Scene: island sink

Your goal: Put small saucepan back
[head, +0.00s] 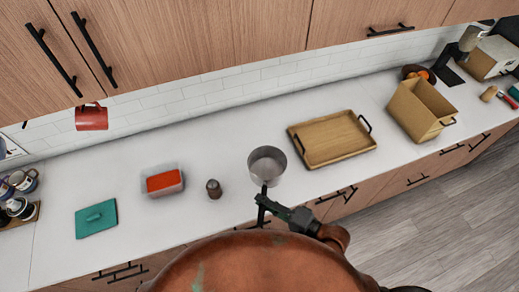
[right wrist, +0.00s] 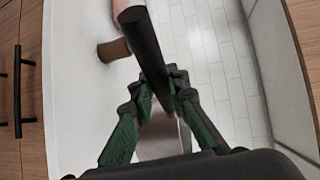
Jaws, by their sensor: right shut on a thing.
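The small saucepan (head: 267,162) is a grey metal pan, upright with its open top showing, at the counter's middle in the head view. Its dark handle points toward the front edge. My right gripper (head: 263,200) is shut on this handle. In the right wrist view a black bar-shaped handle (right wrist: 153,50) passes between the fingertips of the right gripper (right wrist: 158,88). A blurred greyish surface shows between the fingers. I cannot tell whether the pan's base touches the counter. My left gripper is not in view.
On the white counter (head: 230,125), a dark shaker (head: 214,188), a container with red contents (head: 163,181) and a teal board (head: 96,219) lie left. A wooden tray (head: 335,138) and an open cardboard-coloured box (head: 420,108) stand right.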

